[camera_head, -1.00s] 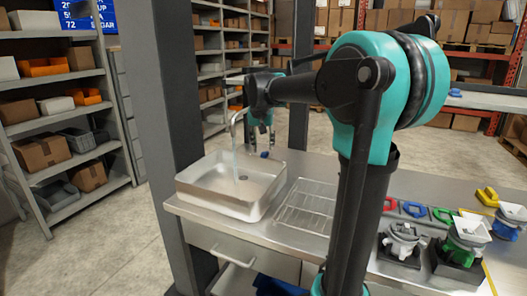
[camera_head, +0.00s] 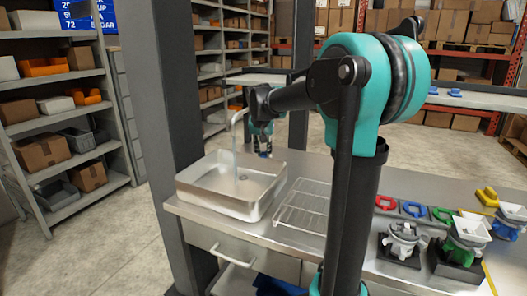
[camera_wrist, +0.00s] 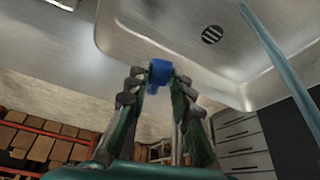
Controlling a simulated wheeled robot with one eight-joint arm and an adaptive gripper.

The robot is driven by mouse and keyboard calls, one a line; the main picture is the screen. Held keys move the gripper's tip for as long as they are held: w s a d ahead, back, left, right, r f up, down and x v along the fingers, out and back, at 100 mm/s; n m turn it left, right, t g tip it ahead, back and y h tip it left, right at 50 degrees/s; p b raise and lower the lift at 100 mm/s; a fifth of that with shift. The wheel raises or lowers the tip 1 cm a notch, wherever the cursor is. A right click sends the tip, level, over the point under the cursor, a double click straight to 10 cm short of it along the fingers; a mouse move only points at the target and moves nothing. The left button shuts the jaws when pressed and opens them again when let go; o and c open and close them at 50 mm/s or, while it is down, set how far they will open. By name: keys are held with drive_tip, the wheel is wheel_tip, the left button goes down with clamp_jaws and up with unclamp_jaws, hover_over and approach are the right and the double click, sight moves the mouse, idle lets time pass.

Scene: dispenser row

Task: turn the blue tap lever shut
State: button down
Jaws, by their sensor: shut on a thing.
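The blue tap lever (camera_wrist: 160,71) shows between the fingertips of my gripper (camera_wrist: 159,84) in the wrist view, near the sink's rim. My gripper is shut on it. In the head view my gripper (camera_head: 263,152) is low behind the right rear corner of the sink (camera_head: 218,205), and it mostly hides the lever. The curved metal tap (camera_head: 235,118) stands behind the sink. A pale blue stream of water (camera_head: 236,163) runs from its spout into the basin; the stream also shows in the wrist view (camera_wrist: 279,58).
A wire drying rack (camera_head: 303,205) lies right of the sink. Further right on the counter are coloured rings and dispensers (camera_head: 403,240). A dark post (camera_head: 170,120) stands left of the sink. Shelves with boxes (camera_head: 60,130) stand at the left.

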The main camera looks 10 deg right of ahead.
idle(0.4)
drive_tip(key=d+n+y, duration=0.1)
drive_tip(key=d+n, duration=0.1)
drive_tip(key=n, duration=0.1)
drive_tip(key=d+n+y, duration=0.1)
drive_tip(key=d+n, duration=0.2)
drive_tip(key=w+d+n+y, duration=0.1)
drive_tip(key=d+n, duration=0.1)
drive_tip(key=n, duration=0.1)
drive_tip(key=shift+d+y, duration=0.35)
drive_tip(key=shift+y, duration=0.05)
drive_tip(key=shift+w+d+n+g+y, duration=0.25)
drive_tip(key=shift+w+d+n+g, duration=0.25)
drive_tip(key=shift+n, duration=0.55)
drive_tip(key=shift+w+d+n+g+y, duration=0.35)
drive_tip(key=shift+d+n, duration=0.2)
drive_tip(key=shift+n, duration=0.5)
drive_tip(key=shift+w, duration=0.1)
drive_tip(key=c, duration=1.3)
unclamp_jaws()
